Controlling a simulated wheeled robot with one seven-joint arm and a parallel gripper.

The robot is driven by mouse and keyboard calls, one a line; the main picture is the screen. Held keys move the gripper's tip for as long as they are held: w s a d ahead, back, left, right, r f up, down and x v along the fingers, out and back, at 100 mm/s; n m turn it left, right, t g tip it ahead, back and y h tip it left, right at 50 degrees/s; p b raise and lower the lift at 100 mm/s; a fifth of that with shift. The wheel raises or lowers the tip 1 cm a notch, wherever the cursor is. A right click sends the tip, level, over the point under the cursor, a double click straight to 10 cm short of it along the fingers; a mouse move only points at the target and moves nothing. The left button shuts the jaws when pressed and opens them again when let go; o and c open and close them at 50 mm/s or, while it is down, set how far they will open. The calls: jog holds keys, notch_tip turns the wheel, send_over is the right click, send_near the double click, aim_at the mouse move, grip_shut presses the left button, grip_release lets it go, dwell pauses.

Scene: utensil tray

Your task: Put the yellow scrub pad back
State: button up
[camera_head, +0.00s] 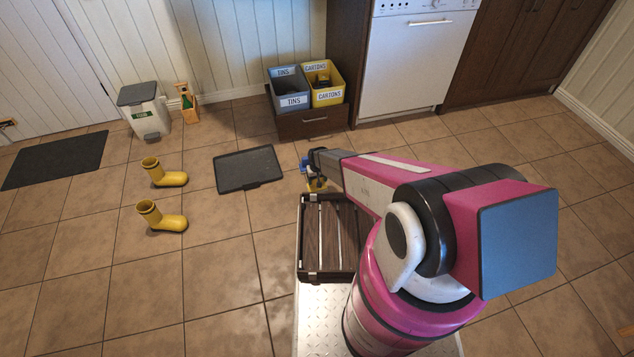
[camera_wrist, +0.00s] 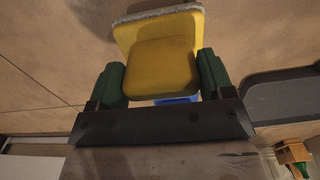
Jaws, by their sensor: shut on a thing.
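The yellow scrub pad (camera_wrist: 160,68), with a grey scrubbing edge, is between the two green fingertips of my gripper (camera_wrist: 158,80) in the wrist view. My gripper is shut on it and holds it above the tiled floor. In the head view my gripper (camera_head: 314,172) is near the picture's middle, just beyond the slatted tray on my base; only a bit of yellow shows below it there. A small wooden caddy (camera_head: 189,100) with a green bottle stands by the back wall, and it also shows at the lower right of the wrist view (camera_wrist: 292,152).
A dark flat tray (camera_head: 248,168) lies on the floor left of my gripper. Two yellow boots (camera_head: 163,217) stand further left. A bin (camera_head: 146,112) is beside the caddy. Tins and cartons boxes (camera_head: 290,92) stand on a drawer unit. The slatted tray (camera_head: 312,278) looks empty where visible.

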jog(key=shift+f, duration=0.8)
jog(key=shift+f, duration=0.2)
jog(key=o, duration=0.8)
jog(key=shift+o, duration=0.2)
jog(key=shift+r, duration=0.15)
